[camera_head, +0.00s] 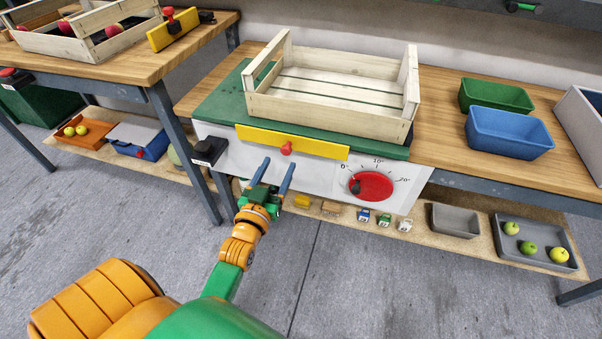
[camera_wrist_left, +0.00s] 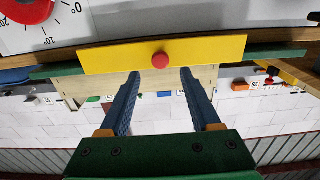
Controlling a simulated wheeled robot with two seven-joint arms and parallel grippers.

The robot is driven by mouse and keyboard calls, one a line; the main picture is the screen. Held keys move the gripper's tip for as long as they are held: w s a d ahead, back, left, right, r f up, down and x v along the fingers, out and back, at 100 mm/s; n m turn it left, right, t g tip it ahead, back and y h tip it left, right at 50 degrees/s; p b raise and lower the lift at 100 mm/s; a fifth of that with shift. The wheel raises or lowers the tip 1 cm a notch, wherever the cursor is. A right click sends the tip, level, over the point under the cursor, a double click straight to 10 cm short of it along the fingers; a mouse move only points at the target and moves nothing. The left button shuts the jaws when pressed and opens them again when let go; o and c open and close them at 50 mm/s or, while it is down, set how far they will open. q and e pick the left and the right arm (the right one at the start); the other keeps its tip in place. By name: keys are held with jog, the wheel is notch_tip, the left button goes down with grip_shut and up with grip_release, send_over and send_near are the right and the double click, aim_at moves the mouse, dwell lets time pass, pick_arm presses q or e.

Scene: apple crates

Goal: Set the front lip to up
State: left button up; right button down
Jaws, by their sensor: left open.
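The front lip (camera_head: 262,138) is a long yellow bar with a red knob (camera_head: 287,148) at its middle. It sits across the front edge of a green board (camera_head: 222,106), in front of the white panel, and does not rise clearly above the board. A wooden crate (camera_head: 330,107) stands on the board behind it. My left gripper (camera_head: 279,162) is open and empty, just short of the knob. In the left wrist view the yellow lip (camera_wrist_left: 205,52) spans the top, and the knob lies between and beyond the open fingertips (camera_wrist_left: 160,71). My right gripper is not in view.
A red dial (camera_head: 373,186) is on the white panel at right, and a black box (camera_head: 209,151) at its left end. Green (camera_head: 495,95) and blue (camera_head: 510,133) bins stand on the bench. A lower shelf holds small toys, trays and apples.

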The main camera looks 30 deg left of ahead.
aim_at(285, 152)
pick_arm(q)
jog(key=x, duration=0.3)
jog(key=shift+w+a, duration=0.25)
jog(key=shift+w, duration=0.5)
grip_shut()
dwell(0.7)
